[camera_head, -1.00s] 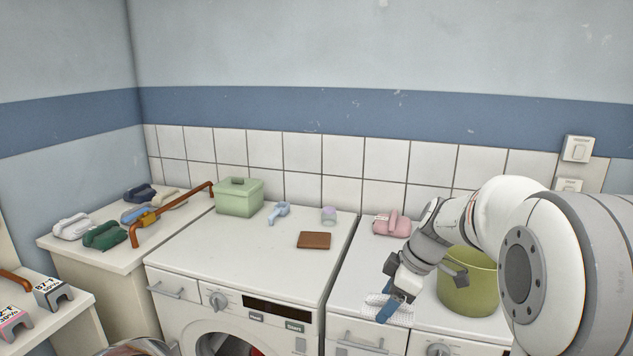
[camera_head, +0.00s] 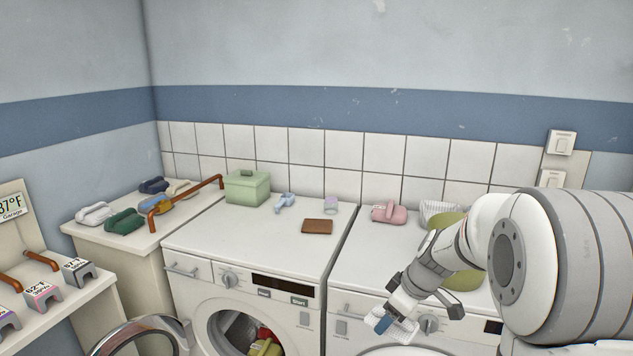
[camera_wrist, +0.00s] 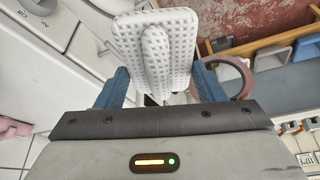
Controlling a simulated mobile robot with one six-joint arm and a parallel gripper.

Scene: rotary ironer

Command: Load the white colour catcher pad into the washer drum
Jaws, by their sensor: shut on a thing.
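My gripper (camera_head: 385,325) is shut on the white colour catcher pad (camera_head: 404,329), in front of the right machine. In the wrist view the pad (camera_wrist: 127,42) is a white, dimpled slab with a raised ridge, between the blue fingers of my gripper (camera_wrist: 163,78). The left washer (camera_head: 190,243) has a round front opening into its drum (camera_head: 232,330), which holds grey, red and yellow-green cloth. Its round door (camera_head: 104,348) stands open to the left. The lower part of the drum is cut off by the picture edge.
A pink item (camera_head: 389,212) and an olive tub (camera_head: 462,280) stand on the right machine. A side shelf (camera_head: 60,310) is at left.

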